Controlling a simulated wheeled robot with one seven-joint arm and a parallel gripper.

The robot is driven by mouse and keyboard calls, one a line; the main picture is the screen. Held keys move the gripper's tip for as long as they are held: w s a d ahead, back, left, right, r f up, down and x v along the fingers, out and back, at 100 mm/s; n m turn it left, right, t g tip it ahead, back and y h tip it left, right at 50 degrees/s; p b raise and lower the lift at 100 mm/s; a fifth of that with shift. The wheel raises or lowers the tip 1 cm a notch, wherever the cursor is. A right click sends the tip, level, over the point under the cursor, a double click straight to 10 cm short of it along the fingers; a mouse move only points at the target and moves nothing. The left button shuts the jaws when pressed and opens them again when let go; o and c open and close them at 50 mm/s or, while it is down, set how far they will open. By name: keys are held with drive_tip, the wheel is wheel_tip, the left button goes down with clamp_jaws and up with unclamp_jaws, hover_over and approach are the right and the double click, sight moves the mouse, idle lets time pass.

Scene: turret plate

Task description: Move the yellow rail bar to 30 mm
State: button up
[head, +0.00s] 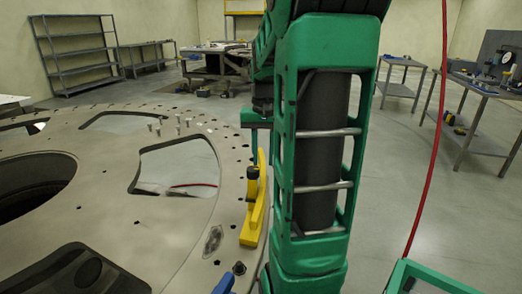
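The yellow rail bar (256,218) stands at the right edge of the large round turret plate (110,215). A small yellow piece with a black top (252,184) sits against its left side. I cannot read any 30 mm mark. My green arm stands upright just right of the bar and hides what lies behind it. What seems to be my gripper (257,119) shows as a dark and green part at the left of the arm, above the bar's far end and seemingly apart from it. Its fingers cannot be made out.
Several pale pegs (180,122) stand on the plate, which has large cut-outs. A blue part (224,284) is at its near edge. A red cable (430,130) hangs at the right.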

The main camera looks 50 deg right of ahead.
sight(263, 173)
drive_tip(key=shift+f, duration=2.75)
clamp_jaws()
